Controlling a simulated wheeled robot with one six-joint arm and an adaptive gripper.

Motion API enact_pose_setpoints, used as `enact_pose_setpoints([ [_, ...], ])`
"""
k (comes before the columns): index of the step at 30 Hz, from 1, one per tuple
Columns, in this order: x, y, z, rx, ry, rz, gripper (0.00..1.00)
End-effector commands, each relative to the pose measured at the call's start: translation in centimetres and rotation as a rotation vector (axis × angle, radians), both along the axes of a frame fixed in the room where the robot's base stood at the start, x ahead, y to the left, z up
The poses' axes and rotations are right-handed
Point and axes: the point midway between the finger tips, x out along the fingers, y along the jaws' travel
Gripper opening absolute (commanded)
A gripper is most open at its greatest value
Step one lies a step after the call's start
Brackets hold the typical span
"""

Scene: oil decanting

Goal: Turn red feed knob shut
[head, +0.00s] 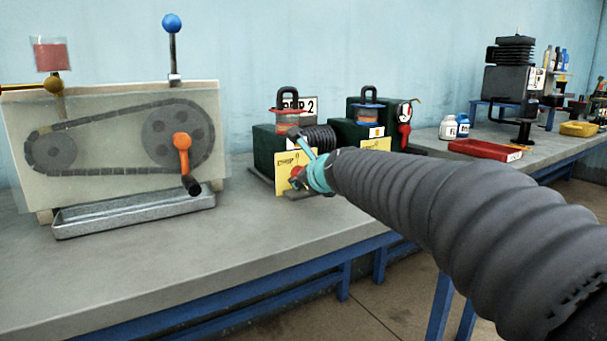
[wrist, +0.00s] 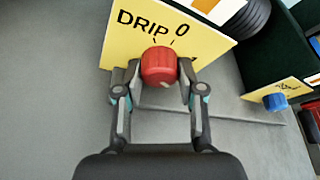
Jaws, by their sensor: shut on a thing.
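The red feed knob (wrist: 159,66) sits on the front of a yellow plate (wrist: 205,40) marked "DRIP" and "0" in the wrist view. My gripper (wrist: 159,75) has one finger on each side of the knob and is shut on it. In the head view my gripper (head: 304,176) is at the yellow plate (head: 284,172) of the left dark green pump unit, and a bit of the red knob (head: 297,172) shows beside it. The arm hides part of the plate. A small dark mark on the plate points up toward the lettering above the knob.
A second green unit with a yellow plate (head: 377,144) stands close on the right; its blue knob (wrist: 275,101) shows in the wrist view. A chain drive panel (head: 110,100) and a metal tray (head: 130,212) stand left. A red tray (head: 485,150) lies further right.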

Motion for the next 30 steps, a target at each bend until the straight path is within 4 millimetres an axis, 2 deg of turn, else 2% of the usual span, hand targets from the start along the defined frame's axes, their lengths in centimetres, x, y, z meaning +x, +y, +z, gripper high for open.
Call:
enact_pose_setpoints([
  [2,0.0,0.0,0.0,0.001,0.0,0.001,0.04],
  [3,0.0,0.0,0.0,0.001,0.001,0.0,0.49],
  [5,0.0,0.0,0.0,0.001,0.001,0.0,0.64],
  [17,-0.4,-0.2,0.2,0.003,0.001,-0.001,0.64],
  [23,-2.7,-1.2,1.1,0.003,-0.002,-0.001,0.64],
  [30,-6.8,-2.8,2.6,0.002,-0.001,-0.001,0.64],
])
